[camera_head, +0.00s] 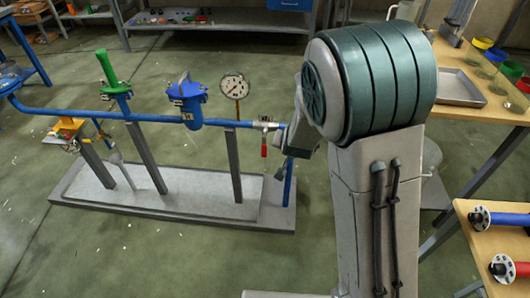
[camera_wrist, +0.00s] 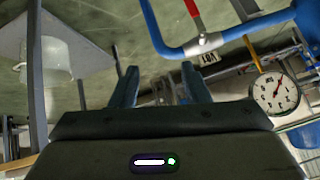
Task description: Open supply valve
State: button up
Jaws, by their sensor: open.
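A blue pipe (camera_head: 65,112) runs along a low stand. At its right end is a small valve with a red handle (camera_head: 264,143) hanging down. A larger valve with an upright green handle (camera_head: 106,68) stands at the left of the pipe. My gripper (camera_wrist: 160,82) is open, its two fingers apart with nothing between them. The red handle lies beyond the fingertips, apart from them. My arm partly hides the gripper in the head view.
A round gauge (camera_head: 235,87) and a blue filter housing (camera_head: 188,100) stand along the pipe; the gauge (camera_wrist: 275,93) shows close right of my gripper. Wooden tables with a metal tray (camera_head: 460,88) are at the right. Green floor in front is clear.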

jog(key=w+a+f+t+h+b, duration=0.1)
jog(key=w+a+f+t+b, duration=0.15)
jog(key=f, duration=0.45)
jog(key=w+a+f+t+h+b, duration=0.1)
jog(key=w+a+f+t+b, duration=0.15)
jog(key=f, duration=0.45)
jog(key=n+t+y+b, duration=0.1)
jog(key=n+t+b, duration=0.2)
jog(key=t+b, duration=0.25)
send_near(264, 151)
jog(key=shift+g, duration=0.45)
jog(key=w+b, duration=0.1)
jog(key=w, duration=0.3)
jog(key=w+b, duration=0.1)
jog(key=w, duration=0.3)
jog(key=w+r+b, duration=0.1)
jog(key=w, duration=0.3)
jog(key=shift+w+d, duration=0.2)
grip_shut()
